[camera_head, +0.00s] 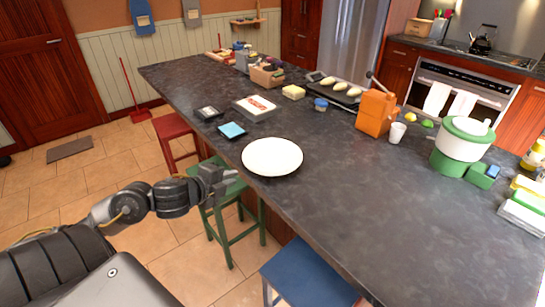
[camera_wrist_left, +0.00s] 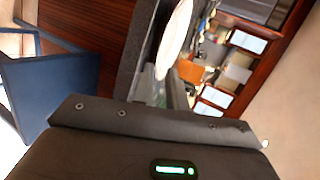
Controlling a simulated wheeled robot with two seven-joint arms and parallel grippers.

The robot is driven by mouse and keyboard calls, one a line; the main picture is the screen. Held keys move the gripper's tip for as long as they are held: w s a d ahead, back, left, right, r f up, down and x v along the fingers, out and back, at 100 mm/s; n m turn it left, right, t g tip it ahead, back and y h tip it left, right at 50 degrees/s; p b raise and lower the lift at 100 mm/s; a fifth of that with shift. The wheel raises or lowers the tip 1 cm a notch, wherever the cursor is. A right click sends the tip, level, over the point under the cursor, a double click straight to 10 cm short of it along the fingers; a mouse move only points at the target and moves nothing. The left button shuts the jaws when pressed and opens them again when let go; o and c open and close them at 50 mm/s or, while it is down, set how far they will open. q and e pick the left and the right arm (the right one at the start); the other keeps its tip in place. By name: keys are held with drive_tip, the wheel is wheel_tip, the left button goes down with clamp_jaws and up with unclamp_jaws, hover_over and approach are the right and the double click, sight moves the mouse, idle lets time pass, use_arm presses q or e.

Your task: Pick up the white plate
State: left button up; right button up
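The white plate (camera_head: 272,157) lies flat on the dark stone countertop (camera_head: 330,205), close to its left edge in the head view. My left gripper (camera_head: 228,173) is just off that edge, to the left of the plate and apart from it, at about counter height. In the left wrist view the plate (camera_wrist_left: 176,38) shows as a pale, thin ellipse beyond the fingers (camera_wrist_left: 162,88). The fingers look parted with nothing between them. My right gripper is in neither view.
A blue tile-like pad (camera_head: 232,130) and a tray with food (camera_head: 256,107) lie beyond the plate. An orange block (camera_head: 376,112) and a white cup (camera_head: 397,132) stand to the right. Green (camera_head: 236,215) and blue (camera_head: 308,276) stools stand beside the counter. The near countertop is clear.

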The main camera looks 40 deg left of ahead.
sight(253, 177)
use_arm(q)
drive_tip(key=shift+x, duration=5.3)
drive_tip(key=shift+d+r, duration=0.15)
drive_tip(key=shift+r, duration=0.05)
clamp_jaws()
drive_tip(key=shift+r, duration=0.15)
